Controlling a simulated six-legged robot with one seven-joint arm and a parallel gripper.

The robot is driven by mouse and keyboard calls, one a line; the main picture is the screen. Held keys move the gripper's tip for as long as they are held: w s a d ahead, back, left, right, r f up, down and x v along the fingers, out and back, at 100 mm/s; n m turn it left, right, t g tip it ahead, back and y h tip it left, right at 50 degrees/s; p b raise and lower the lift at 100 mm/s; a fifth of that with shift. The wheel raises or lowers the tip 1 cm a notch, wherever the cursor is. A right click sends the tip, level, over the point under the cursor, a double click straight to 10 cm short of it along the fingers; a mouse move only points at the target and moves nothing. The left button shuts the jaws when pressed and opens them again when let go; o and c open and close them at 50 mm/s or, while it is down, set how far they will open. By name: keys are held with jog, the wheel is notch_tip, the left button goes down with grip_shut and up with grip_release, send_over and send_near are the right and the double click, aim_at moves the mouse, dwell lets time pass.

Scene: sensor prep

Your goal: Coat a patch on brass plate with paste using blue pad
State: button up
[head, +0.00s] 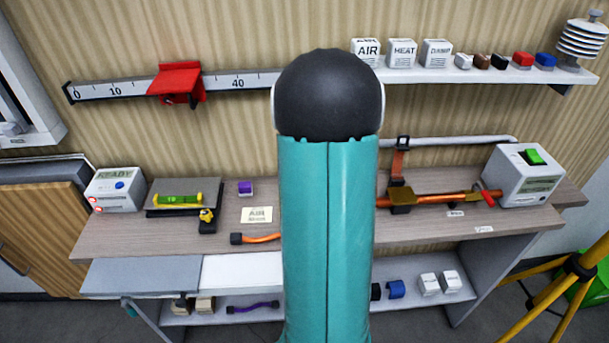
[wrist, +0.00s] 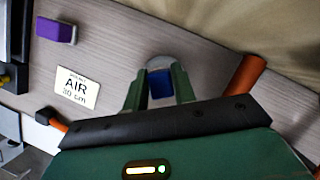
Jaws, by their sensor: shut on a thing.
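My gripper (wrist: 160,88) shows in the wrist view, its two green fingers shut on a small blue block, the blue pad (wrist: 160,84). A round grey disc (wrist: 160,64) shows just beyond the pad; I cannot tell whether they touch or whether the disc holds paste. In the head view my teal arm hides the gripper, the pad and the disc. A brass-coloured piece (head: 425,200) lies along a copper bar on the bench at right; I cannot tell if it is the brass plate. The bar's orange end (wrist: 243,76) appears right of the gripper in the wrist view.
An AIR card (head: 257,215) and a purple block (head: 245,188) lie left of my arm on the bench (head: 130,220). An orange-handled tool (head: 262,238) lies near the front edge. A READY box (head: 113,190) stands left, a white device (head: 525,175) right.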

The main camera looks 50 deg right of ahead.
jog(key=shift+r, duration=3.35)
jog(key=shift+s, duration=0.1)
